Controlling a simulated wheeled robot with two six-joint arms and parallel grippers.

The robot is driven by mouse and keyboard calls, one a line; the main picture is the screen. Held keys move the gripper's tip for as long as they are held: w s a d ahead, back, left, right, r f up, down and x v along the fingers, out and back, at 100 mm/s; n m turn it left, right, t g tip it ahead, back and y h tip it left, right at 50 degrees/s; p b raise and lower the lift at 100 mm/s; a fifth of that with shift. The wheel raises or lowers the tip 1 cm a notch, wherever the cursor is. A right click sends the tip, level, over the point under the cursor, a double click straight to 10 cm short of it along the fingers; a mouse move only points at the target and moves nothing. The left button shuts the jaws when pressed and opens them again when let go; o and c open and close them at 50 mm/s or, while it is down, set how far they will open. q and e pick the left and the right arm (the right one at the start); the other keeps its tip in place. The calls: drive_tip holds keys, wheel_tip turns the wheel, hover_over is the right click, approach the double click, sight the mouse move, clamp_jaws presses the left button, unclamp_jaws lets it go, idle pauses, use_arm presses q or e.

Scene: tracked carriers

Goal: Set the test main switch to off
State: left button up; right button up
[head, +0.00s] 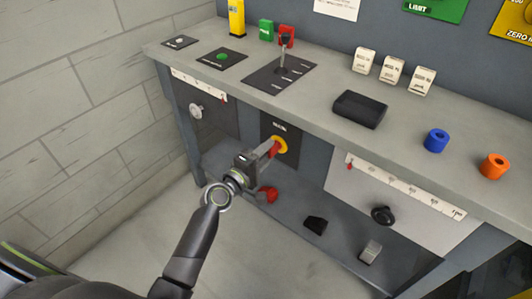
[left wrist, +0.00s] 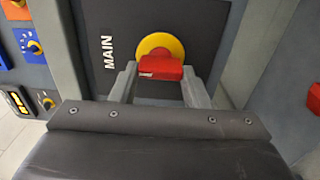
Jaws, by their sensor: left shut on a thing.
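The main switch is a red handle (head: 274,148) on a yellow round plate (head: 282,144), set in a dark panel (head: 292,158) on the front of the workbench. In the left wrist view the red handle (left wrist: 161,68) stands before the yellow plate (left wrist: 158,43), next to the word MAIN on the panel (left wrist: 108,52). My left gripper (head: 268,151) is shut on the red handle, one finger on each side of it, as the left wrist view also shows (left wrist: 158,82). I cannot read an on or off mark. My right gripper is not in view.
A red rounded object (head: 268,194) is just below my left gripper.

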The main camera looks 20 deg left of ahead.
use_arm(q)
drive_tip(key=o, duration=1)
drive_tip(key=shift+b+v, duration=1)
drive_tip(key=shift+v, duration=7.65)
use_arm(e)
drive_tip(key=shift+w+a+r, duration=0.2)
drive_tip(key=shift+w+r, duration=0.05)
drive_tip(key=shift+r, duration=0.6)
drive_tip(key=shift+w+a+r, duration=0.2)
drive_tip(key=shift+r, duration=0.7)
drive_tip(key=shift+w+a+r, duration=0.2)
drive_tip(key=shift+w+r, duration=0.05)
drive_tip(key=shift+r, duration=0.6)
